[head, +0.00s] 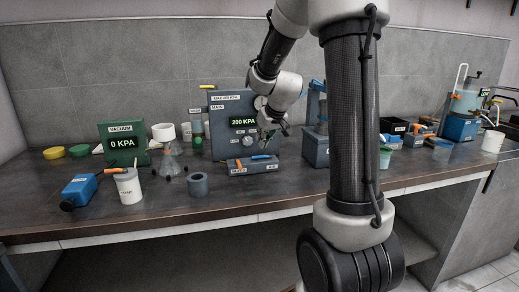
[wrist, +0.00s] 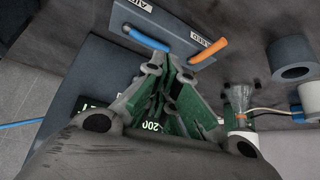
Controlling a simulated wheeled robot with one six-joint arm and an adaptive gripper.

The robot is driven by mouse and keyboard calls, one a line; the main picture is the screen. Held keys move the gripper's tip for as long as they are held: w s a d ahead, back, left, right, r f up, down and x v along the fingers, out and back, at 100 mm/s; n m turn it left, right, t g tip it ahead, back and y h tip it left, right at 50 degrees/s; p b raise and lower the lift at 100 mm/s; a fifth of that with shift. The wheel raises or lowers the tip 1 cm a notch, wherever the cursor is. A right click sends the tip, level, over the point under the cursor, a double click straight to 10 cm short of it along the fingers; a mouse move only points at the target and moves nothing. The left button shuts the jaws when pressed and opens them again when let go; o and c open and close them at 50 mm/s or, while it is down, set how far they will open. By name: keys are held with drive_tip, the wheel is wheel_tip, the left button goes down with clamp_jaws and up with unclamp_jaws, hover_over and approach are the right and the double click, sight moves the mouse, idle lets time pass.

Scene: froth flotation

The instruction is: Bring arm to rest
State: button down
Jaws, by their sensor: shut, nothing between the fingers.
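My arm rises from the front right of the head view and bends over the bench toward the gauge box. My gripper (head: 266,136) is in front of the blue-grey gauge box (head: 221,118), whose display reads 200 KPA. In the wrist view my gripper (wrist: 168,62) has its fingers together, with nothing between them. Below it in the head view sits a low grey valve block (head: 237,170) with a blue and an orange lever. In the wrist view the orange lever (wrist: 208,53) and the blue lever (wrist: 149,40) lie just past the fingertips; contact cannot be told.
A green vacuum box (head: 123,144) reading 0 KPA, a flask (head: 169,163), a grey ring (head: 197,184) and a white cup (head: 129,187) stand to the left. A flotation cell (head: 465,101) stands at the far right. The bench (head: 265,198) is clear along its front middle.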

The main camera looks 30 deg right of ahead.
drive_tip(key=a+v, duration=0.1)
drive_tip(key=v, duration=0.5)
drive_tip(key=shift+r, duration=0.3)
drive_tip(key=s+a+g, duration=0.1)
drive_tip(key=s+a, duration=0.2)
drive_tip(key=s, duration=1.1)
drive_tip(key=s+a+r+g, duration=0.1)
drive_tip(key=s+a, duration=0.3)
drive_tip(key=s, duration=1)
drive_tip(key=shift+g, duration=0.3)
